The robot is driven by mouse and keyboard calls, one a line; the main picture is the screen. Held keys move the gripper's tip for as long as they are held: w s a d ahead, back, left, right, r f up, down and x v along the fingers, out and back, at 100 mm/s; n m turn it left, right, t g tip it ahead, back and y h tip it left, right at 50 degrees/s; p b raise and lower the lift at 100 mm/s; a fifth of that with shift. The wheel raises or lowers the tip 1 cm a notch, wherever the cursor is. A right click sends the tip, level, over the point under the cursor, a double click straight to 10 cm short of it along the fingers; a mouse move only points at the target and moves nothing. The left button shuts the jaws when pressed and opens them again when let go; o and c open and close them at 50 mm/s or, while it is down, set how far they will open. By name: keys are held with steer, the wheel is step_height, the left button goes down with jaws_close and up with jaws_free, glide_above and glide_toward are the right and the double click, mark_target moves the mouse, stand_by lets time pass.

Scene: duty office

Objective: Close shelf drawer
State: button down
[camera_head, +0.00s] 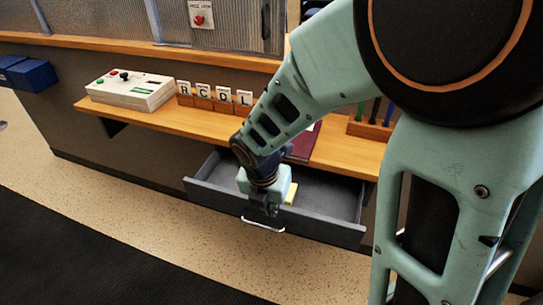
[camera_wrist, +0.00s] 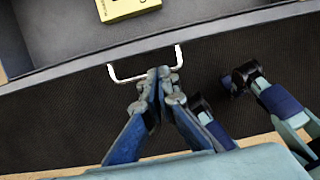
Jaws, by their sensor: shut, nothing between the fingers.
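The shelf drawer (camera_head: 330,195) is dark grey and stands open below the wooden shelf in the head view. Its front panel carries a white bar handle (camera_head: 263,225). In the wrist view the handle (camera_wrist: 115,76) lies just beyond my fingertips, and the drawer interior (camera_wrist: 60,30) shows at the top. My gripper (camera_head: 270,207) is over the front edge of the drawer near the handle. In the wrist view my gripper (camera_wrist: 158,75) is shut and empty, its tips close to the handle. I cannot tell if they touch it or the front panel.
A yellow box (camera_wrist: 125,8) lies inside the drawer. The wooden shelf (camera_head: 150,115) above holds a white control box (camera_head: 130,90), letter cards (camera_head: 215,95) and a dark red folder (camera_head: 303,142). Open floor (camera_head: 130,205) lies in front.

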steer(key=b+x, duration=0.1)
steer(key=x, duration=0.6)
steer(key=shift+f+b, duration=0.15)
steer(key=shift+b, duration=0.15)
steer(key=shift+w, duration=0.15)
steer(key=w+d+p, duration=0.1)
steer(key=w+p, duration=0.1)
steer(key=w, duration=0.2)
steer(key=w+d+p, duration=0.2)
steer(key=w, duration=0.2)
steer(key=w+d+p, duration=0.1)
steer(key=w+p, duration=0.2)
steer(key=w, duration=0.1)
steer(key=shift+w+d, duration=0.25)
steer(key=shift+d, duration=0.1)
steer(key=shift+w+d, duration=0.15)
steer(key=shift+w, duration=0.35)
